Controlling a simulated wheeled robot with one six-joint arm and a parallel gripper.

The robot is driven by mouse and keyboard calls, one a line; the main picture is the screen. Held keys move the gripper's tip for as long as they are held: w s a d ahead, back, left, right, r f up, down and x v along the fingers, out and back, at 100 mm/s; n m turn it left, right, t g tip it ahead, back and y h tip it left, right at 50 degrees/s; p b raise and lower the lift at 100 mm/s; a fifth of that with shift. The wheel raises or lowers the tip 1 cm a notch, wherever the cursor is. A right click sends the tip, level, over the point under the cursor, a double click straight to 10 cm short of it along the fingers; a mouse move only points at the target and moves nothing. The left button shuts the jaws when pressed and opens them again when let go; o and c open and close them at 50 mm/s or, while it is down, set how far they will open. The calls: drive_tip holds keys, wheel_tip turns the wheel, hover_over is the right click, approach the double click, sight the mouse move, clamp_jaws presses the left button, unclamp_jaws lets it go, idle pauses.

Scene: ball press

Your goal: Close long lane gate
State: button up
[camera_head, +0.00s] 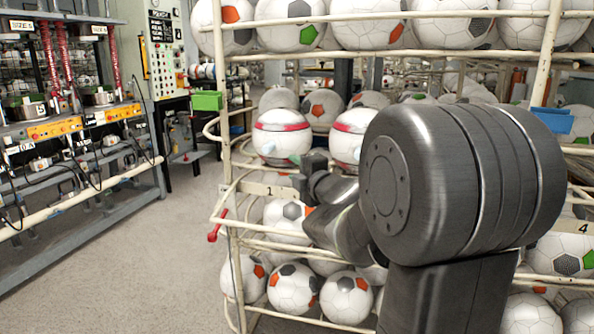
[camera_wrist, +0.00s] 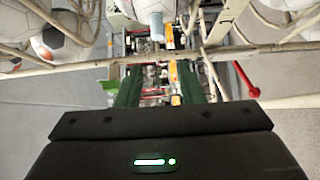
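A cream tube rack (camera_head: 232,250) holds soccer balls in several levels. At its left end, cream loops and bars (camera_head: 222,205) stick out near a plate marked 1 (camera_head: 268,190). I cannot tell which bar is the long lane gate or how it stands. A red handle (camera_head: 214,234) hangs at that end; a red rod also shows at the right in the wrist view (camera_wrist: 246,78). My gripper (camera_head: 307,172) is at the rack's left end, level with the plate, partly hidden by my arm. Its fingers (camera_wrist: 160,88) look apart, with nothing seen between them. A cream tube (camera_wrist: 95,66) crosses just beyond them; contact is unclear.
White-and-red balls (camera_head: 282,137) sit on the rack behind my gripper. A workbench with machines (camera_head: 80,125) stands at the left. A green box (camera_head: 207,100) is behind the rack's end. Bare floor (camera_head: 160,255) lies between bench and rack.

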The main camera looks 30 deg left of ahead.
clamp_jaws()
idle(1.1)
drive_tip(key=shift+o, duration=0.7)
unclamp_jaws()
drive_tip(key=shift+d, duration=0.1)
drive_tip(key=p+v, duration=0.1)
drive_tip(key=v, duration=1.2)
drive_tip(key=shift+s+d, duration=0.2)
drive_tip(key=shift+d, duration=0.1)
drive_tip(key=shift+f, duration=0.1)
drive_tip(key=shift+c, duration=0.5)
